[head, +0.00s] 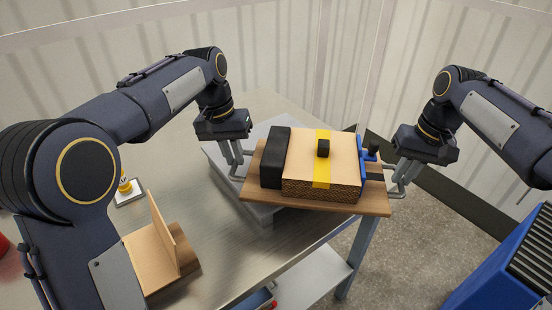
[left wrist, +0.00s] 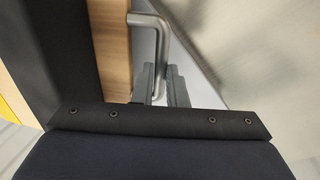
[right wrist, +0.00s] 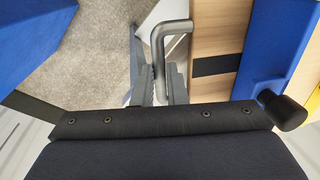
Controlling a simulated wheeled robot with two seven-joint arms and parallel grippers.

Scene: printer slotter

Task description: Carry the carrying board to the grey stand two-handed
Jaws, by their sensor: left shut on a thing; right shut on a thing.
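The wooden carrying board (head: 257,197) carries a cardboard-sided block (head: 300,152) with a yellow stripe, a black end piece (head: 274,158) and a blue clamp piece (head: 365,158) with a black knob. My left gripper (head: 238,172) is shut on the board's left metal handle (left wrist: 160,35). My right gripper (head: 398,185) is shut on the right metal handle (right wrist: 165,35). The board looks nearly level, over the grey stand (head: 265,235) on the metal table; its right end reaches past the stand. I cannot tell whether the board touches the stand.
The metal table (head: 225,255) has a wooden bracket (head: 160,250) and a small yellow item on a tray (head: 127,190) at left. A blue machine (head: 505,265) stands at the lower right. Corrugated walls close off the back. Bare floor lies right of the table.

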